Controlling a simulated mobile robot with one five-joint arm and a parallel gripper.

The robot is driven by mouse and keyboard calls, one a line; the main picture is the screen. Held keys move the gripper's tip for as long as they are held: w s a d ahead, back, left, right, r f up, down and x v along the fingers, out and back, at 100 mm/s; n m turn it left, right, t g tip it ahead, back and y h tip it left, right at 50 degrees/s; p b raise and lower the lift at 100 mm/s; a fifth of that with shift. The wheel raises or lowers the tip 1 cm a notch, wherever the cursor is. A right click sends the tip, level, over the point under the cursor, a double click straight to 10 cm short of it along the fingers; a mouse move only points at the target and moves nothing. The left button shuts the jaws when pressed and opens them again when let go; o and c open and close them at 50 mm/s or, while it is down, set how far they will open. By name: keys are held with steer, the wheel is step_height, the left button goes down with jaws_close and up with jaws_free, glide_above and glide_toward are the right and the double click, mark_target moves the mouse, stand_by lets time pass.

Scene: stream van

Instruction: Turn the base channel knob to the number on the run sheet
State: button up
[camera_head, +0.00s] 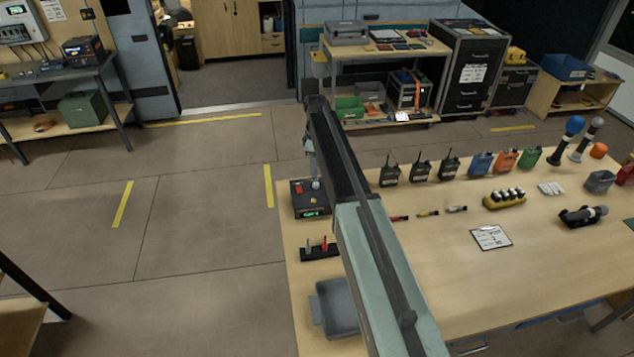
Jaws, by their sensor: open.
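A black base unit (309,210) stands near the left edge of the wooden table. Red parts (299,188), a small yellowish part (313,200) and a lit green display (310,213) show on it. I cannot tell which part is the channel knob, and the display is too small to read. My gripper (314,176) hangs down over the back right of the unit, open and partly hidden by my arm. I cannot tell whether it touches anything. A clipboard with a white sheet (491,237), likely the run sheet, lies mid-table; its number is unreadable.
Black radios (420,167) and coloured packs (506,160) stand along the table's back edge. Small markers (428,212) lie right of my arm. A dark rack (318,252) and a grey tray (338,307) sit in front of the unit. The floor at left is clear.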

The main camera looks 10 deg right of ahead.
mark_target(316, 183)
steer(key=shift+f, duration=0.1)
step_height(316, 183, down, 8)
steer(key=b, duration=0.8)
steer(key=shift+r, duration=0.2)
jaws_close()
